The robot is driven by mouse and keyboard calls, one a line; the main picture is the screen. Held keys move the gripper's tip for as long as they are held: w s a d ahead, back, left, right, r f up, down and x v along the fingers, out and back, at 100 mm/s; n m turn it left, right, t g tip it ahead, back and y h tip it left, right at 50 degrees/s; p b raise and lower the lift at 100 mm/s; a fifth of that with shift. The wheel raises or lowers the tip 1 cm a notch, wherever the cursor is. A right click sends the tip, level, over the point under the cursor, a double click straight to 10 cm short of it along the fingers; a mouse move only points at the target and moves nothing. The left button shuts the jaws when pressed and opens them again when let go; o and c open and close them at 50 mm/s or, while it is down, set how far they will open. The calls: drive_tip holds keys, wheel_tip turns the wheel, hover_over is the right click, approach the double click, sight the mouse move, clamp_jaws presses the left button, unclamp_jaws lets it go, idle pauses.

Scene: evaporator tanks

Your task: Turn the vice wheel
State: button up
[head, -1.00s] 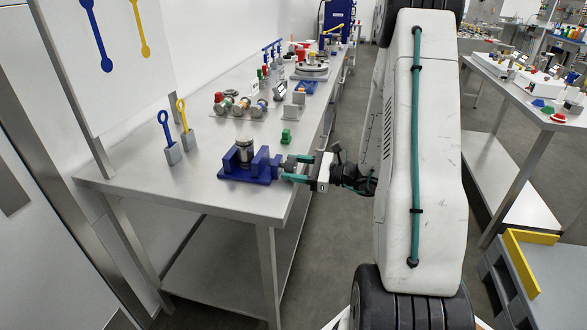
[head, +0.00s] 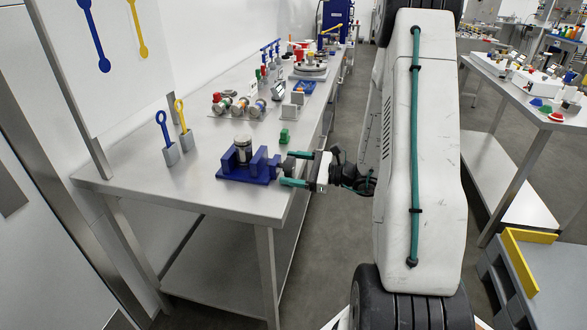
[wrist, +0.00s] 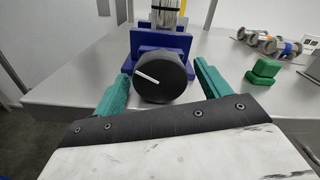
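The blue vice (head: 245,168) stands near the bench's front edge with a silver cylinder (head: 243,149) upright in its jaws. The vice wheel, a round black knob (wrist: 162,78) with a white line slanting to the upper left, faces my gripper in the wrist view; the blue vice body (wrist: 160,41) is behind it. My gripper (head: 287,168) is at the vice's right end, by the bench edge. It is open, with one green finger on each side of the wheel. In the wrist view, my gripper (wrist: 163,82) shows small gaps between fingers and wheel.
A green block (head: 284,137) lies on the bench just behind my gripper. Blue and yellow tools (head: 167,142) stand in holders to the left of the vice. Several valve fittings (head: 238,105) stand farther back. The aisle right of the bench is mostly taken up by my arm.

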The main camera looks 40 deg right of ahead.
drive_tip(key=v, duration=0.7)
drive_tip(key=shift+s+d, duration=0.25)
drive_tip(key=shift+s, duration=0.05)
drive_tip(key=w+a+m, duration=0.1)
drive_tip(key=w+m, duration=0.1)
drive_tip(key=w+a+m, duration=0.4)
drive_tip(key=m, duration=0.1)
drive_tip(key=shift+w+a+r, duration=0.1)
drive_tip(key=shift+w+a, duration=0.05)
drive_tip(key=shift+w, duration=0.2)
idle(0.4)
